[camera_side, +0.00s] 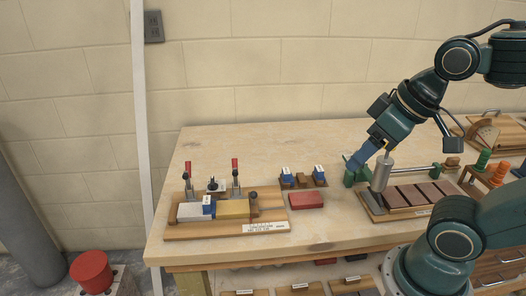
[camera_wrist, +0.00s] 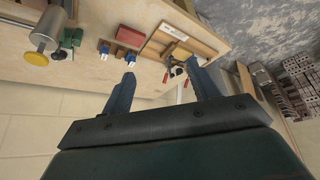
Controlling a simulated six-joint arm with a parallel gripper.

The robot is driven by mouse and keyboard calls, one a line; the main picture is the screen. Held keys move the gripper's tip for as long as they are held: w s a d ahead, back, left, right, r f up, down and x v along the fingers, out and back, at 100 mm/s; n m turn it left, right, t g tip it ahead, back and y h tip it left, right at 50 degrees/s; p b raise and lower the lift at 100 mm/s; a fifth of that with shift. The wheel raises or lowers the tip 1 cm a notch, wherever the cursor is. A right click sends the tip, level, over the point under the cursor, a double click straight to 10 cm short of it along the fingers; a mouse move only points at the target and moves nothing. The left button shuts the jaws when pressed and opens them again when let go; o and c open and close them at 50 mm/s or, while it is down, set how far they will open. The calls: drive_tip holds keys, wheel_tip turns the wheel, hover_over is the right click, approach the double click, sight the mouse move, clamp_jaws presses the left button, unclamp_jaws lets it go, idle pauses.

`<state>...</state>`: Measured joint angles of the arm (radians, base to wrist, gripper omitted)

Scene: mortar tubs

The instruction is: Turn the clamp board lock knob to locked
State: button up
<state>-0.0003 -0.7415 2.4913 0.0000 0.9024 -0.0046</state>
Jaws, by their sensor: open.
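The clamp board (camera_side: 185,232) lies on the left part of the bench, with two red-handled toggle clamps (camera_side: 235,165) and a grey and a yellow block (camera_side: 234,209). A black knob on a pale plate (camera_side: 212,184), which looks like the lock knob, sits between the clamps at the back. In the wrist view the board (camera_wrist: 195,44) is beyond my fingers, and the knob (camera_wrist: 177,71) shows small between the fingertips. Its setting is too small to read. My gripper (camera_side: 352,167) is open and empty, above the bench well right of the board; its fingers also show in the wrist view (camera_wrist: 161,68).
A red block (camera_side: 306,200) and blue-topped pieces (camera_side: 287,174) lie between the board and my gripper. A grey cylinder (camera_side: 382,173) stands beside my gripper at a tray of brown tiles (camera_side: 410,212). Bare bench (camera_side: 260,145) lies behind the board.

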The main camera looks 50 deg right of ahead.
drive_tip(key=w+r+n+g, duration=0.15)
drive_tip(key=w+r, duration=0.25)
drive_tip(key=w, duration=0.5)
drive_tip(key=n+g, duration=0.4)
drive_tip(key=n, duration=0.4)
hover_over(212, 180)
wheel_tip(212, 180, down, 12)
drive_tip(key=shift+r+m, duration=0.2)
drive_tip(key=shift+m, duration=0.05)
drive_tip(key=shift+f, duration=0.2)
wheel_tip(212, 180, down, 13)
drive_tip(key=shift+f, duration=0.2)
drive_tip(key=c, duration=1)
